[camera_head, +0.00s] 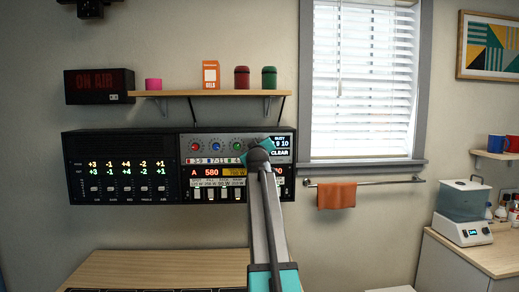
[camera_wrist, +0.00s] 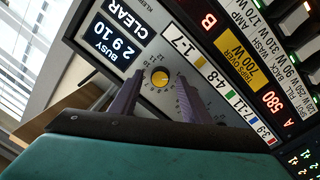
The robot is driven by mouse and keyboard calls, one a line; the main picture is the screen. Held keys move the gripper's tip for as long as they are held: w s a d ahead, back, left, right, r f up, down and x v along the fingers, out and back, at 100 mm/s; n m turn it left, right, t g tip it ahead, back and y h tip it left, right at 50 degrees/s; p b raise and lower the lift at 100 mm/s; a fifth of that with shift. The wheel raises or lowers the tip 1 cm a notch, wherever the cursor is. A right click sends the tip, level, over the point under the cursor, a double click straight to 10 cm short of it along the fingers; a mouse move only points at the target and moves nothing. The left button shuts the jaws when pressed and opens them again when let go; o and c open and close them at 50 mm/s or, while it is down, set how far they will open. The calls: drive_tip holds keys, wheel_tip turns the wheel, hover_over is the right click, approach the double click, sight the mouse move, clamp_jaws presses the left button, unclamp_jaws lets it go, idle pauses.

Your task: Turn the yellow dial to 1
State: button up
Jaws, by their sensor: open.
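The yellow dial (camera_wrist: 159,77) is a small round knob on the panel, with a ring of small numbers around it in the wrist view. Which number it points to is too small to tell. In the head view it is hidden behind my gripper (camera_head: 257,147). In the wrist view my gripper (camera_wrist: 158,88) is open, its two purple fingers on either side of the dial. Nothing is held between them. I cannot tell whether the fingers touch the dial.
The panel (camera_head: 180,168) also carries red (camera_head: 195,147), blue (camera_head: 216,146) and green (camera_head: 237,146) dials. A display (camera_wrist: 112,39) reads "BUSY 2 9 10 CLEAR". A shelf (camera_head: 205,94) with small items hangs above. A wooden surface (camera_head: 160,270) lies below.

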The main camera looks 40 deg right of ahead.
drive_tip(key=b+v, duration=0.1)
drive_tip(key=v, duration=1.2)
drive_tip(key=shift+s+a+b, duration=0.25)
drive_tip(key=shift+a+b, duration=0.1)
drive_tip(key=shift+b, duration=0.05)
idle(0.4)
